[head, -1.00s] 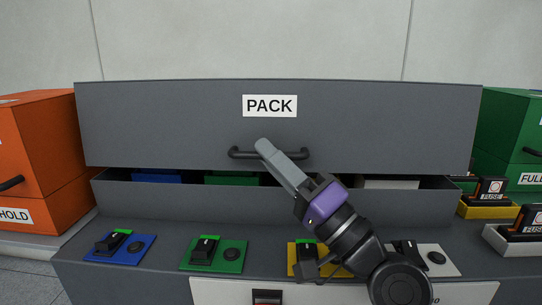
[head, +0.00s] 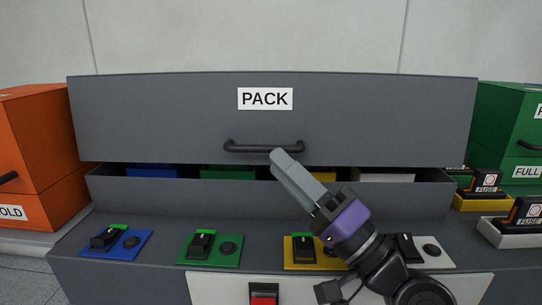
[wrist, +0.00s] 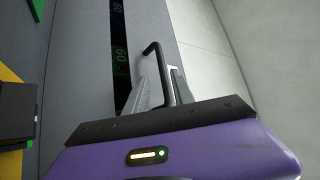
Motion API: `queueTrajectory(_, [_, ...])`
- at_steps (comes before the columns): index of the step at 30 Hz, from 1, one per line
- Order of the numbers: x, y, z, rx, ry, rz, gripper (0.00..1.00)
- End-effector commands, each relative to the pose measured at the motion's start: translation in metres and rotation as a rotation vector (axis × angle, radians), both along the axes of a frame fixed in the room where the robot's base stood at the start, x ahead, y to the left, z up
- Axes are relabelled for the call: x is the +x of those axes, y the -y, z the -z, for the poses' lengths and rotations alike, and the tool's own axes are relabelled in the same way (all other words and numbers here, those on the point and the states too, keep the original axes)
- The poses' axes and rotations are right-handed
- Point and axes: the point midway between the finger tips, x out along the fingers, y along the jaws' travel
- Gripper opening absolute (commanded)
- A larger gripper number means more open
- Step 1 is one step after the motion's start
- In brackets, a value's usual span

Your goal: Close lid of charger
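The charger's grey lid (head: 180,115) carries a white PACK label (head: 265,99) and a black bar handle (head: 250,147). The lid is partly open. A dark gap separates its lower edge from the charger's grey body (head: 200,197). My gripper (head: 284,156) is at the handle's right half, its tips overlapping the bar in the head view. In the wrist view, the fingers (wrist: 160,90) stand apart, with the handle (wrist: 158,62) running between them. I cannot tell whether they touch the bar. The fingertips look edge-on in the head view.
Blue, green and yellow blocks and a white one (head: 388,177) show in the gap. Switch panels in blue (head: 130,246), green (head: 229,252), yellow and white line the front ledge. An orange box (head: 38,130) stands left, a green box (head: 510,135) and fuse holders right.

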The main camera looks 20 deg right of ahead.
Motion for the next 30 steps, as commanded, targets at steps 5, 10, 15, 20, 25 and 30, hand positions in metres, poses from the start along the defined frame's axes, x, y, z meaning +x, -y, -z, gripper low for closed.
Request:
queueTrajectory(5, [-0.018,0.012,0.013,-0.001,-0.002,0.001,0.30])
queueTrajectory(10, [-0.025,0.016,0.017,-0.001,-0.001,0.000,0.30])
queueTrajectory(15, [-0.026,0.016,0.016,0.000,0.001,-0.001,0.30])
queueTrajectory(20, [-0.026,0.016,0.015,0.000,0.001,-0.001,0.12])
queueTrajectory(25, [-0.026,0.012,-0.005,0.000,-0.003,-0.009,0.00])
queueTrajectory(30, [-0.029,-0.001,-0.037,-0.011,-0.018,-0.024,0.00])
